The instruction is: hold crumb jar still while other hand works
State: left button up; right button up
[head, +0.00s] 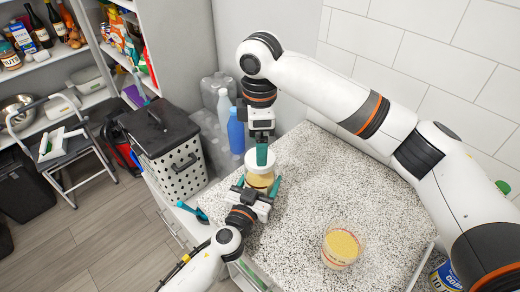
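The crumb jar (260,178) stands upright on the speckled counter near its left edge. It is clear with tan contents and a white lid (258,160). My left gripper (258,187) reaches in from the lower left, with one teal finger on each side of the jar's lower body, shut on it. My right gripper (262,155) points down from above, its teal fingers at the lid. They are seen edge-on and overlap the lid, so I cannot tell whether they grip it.
A clear tub of yellow crumbs (342,246) stands on the counter (310,190) at the lower right. A teal scoop (193,211) lies at the left edge. A blue bottle (236,132) and a dotted bin (172,160) stand behind and left. The counter's middle is clear.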

pick_arm(q)
jog(key=o, duration=1.9)
jog(key=shift+o, duration=0.2)
pick_arm(e)
notch_tip(320, 180, up, 7)
pick_arm(q)
jog(key=b+v, duration=0.2)
jog(key=v, duration=0.9)
jog(key=shift+f+b, duration=0.2)
jog(key=shift+b, duration=0.2)
jog(key=shift+s+a+r, duration=0.15)
jog(key=shift+s+a, duration=0.05)
jog(key=shift+s, duration=0.25)
pick_arm(e)
jog(key=shift+f, duration=1.55)
